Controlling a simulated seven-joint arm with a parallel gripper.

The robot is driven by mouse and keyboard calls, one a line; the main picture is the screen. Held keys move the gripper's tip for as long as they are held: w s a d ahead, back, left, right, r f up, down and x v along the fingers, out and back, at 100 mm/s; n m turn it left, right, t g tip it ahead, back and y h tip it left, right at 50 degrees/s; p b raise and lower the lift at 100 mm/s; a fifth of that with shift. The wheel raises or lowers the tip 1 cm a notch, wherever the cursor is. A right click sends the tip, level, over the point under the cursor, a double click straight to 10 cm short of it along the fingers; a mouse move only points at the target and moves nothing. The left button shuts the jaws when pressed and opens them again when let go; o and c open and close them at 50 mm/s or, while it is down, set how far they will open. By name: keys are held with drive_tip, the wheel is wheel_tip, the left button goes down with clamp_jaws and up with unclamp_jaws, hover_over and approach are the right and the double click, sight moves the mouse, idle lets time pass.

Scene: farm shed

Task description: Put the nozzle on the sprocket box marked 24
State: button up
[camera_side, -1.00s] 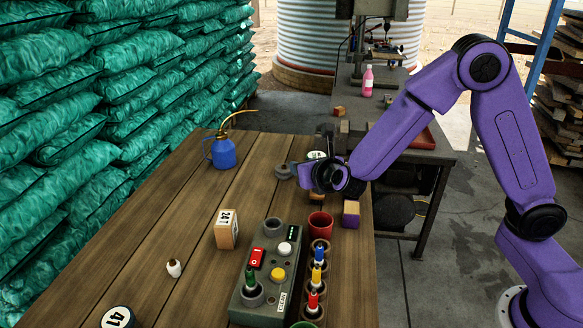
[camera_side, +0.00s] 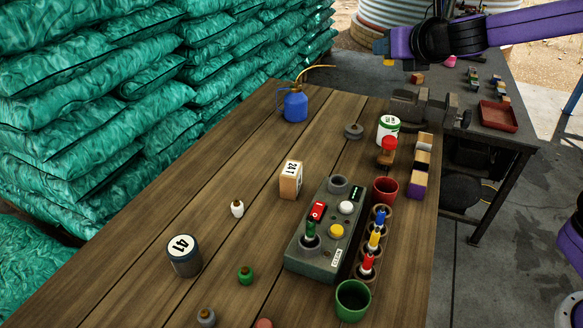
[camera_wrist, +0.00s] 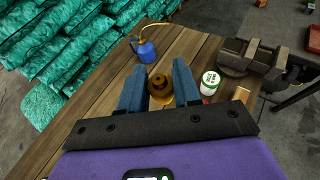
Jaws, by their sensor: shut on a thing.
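My gripper (camera_side: 384,48) is high at the top right of the side view, above the far end of the table. Its fingers are shut on a brass-yellow nozzle (camera_wrist: 160,86), seen between them in the wrist view; a bit of yellow (camera_side: 388,62) shows under the fingers in the side view. A light wooden box (camera_side: 290,182) stands upright mid-table, away from the gripper. Its rotated white label reads like 241, perhaps 24 with a bar. I cannot see the box clearly in the wrist view.
A grey control box (camera_side: 322,245) with buttons, red cup (camera_side: 385,190), green cup (camera_side: 352,300), dark jar marked 41 (camera_side: 184,257), blue oil can (camera_side: 295,106) and white-green can (camera_side: 388,128) stand on the table. A vise (camera_side: 422,110) is beyond. Bare planks lie left of the box.

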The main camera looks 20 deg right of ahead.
drive_tip(key=w+a+n+y, duration=0.2)
drive_tip(key=a+n+y, duration=0.2)
drive_tip(key=a+y, duration=0.1)
drive_tip(key=s+a+n+g+y, duration=0.5)
drive_tip(key=a+n+g+y, duration=0.15)
drive_tip(key=n+y, duration=0.2)
drive_tip(key=n+g+y, duration=0.2)
drive_tip(key=n+g, duration=0.3)
hover_over(291, 168)
drive_tip(key=shift+t, duration=0.25)
drive_tip(key=f, duration=2)
drive_tip(key=shift+s+d+f, duration=0.1)
drive_tip(key=shift+s+f, duration=0.1)
drive_tip(key=shift+f, duration=0.1)
drive_tip(key=shift+w+f, duration=0.15)
drive_tip(key=shift+f, duration=1.6)
drive_tip(key=shift+f+h, duration=0.2)
drive_tip(key=shift+h, duration=0.05)
